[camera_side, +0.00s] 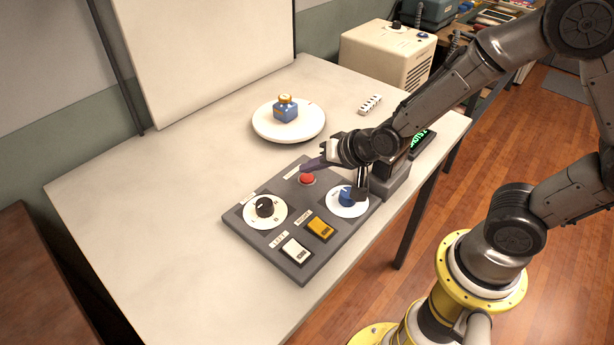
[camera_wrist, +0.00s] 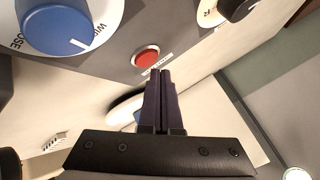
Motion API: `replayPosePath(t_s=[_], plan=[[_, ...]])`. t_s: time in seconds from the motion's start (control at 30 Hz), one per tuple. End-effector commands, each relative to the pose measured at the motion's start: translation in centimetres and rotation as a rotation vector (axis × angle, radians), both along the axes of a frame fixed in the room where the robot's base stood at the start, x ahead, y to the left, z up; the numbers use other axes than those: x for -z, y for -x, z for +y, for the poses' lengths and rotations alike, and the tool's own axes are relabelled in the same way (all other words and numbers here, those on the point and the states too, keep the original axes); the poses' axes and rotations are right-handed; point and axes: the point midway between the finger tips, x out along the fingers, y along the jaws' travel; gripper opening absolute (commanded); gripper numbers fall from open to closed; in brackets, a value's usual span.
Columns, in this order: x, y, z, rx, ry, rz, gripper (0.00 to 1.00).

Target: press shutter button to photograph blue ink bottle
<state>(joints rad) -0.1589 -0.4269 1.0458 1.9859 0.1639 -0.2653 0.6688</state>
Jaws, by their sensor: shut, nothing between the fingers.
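A blue ink bottle (camera_side: 286,112) with a gold-coloured cap stands upright on a round white turntable (camera_side: 268,129) in the side view. A grey control panel (camera_side: 277,222) lies in front of it on the table. Its round red button (camera_side: 307,180), likely the shutter button, is near the panel's back edge. My gripper (camera_side: 304,166) is shut and empty, its dark purple fingertips just above and behind the red button. In the wrist view the fingertips (camera_wrist: 161,72) appear close beside the red button (camera_wrist: 146,57); I cannot tell whether they touch it. The fingers mostly hide the bottle there.
The panel also carries a black knob (camera_side: 264,207), a blue knob (camera_side: 347,197), an orange switch (camera_side: 320,226) and a white switch (camera_side: 295,249). A small display with green text (camera_side: 422,142) stands right of my gripper. A white backdrop (camera_side: 205,55) rises behind the turntable.

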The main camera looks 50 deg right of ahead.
Motion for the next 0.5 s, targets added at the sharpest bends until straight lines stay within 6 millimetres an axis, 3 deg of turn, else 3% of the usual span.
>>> replayPosePath(t_s=[0.17, 0.5], plan=[[-0.2, 0.0, 0.0, 0.000, 0.000, -0.001, 0.00], [-3.2, 0.0, 0.0, 0.001, 0.001, -0.002, 0.00]])
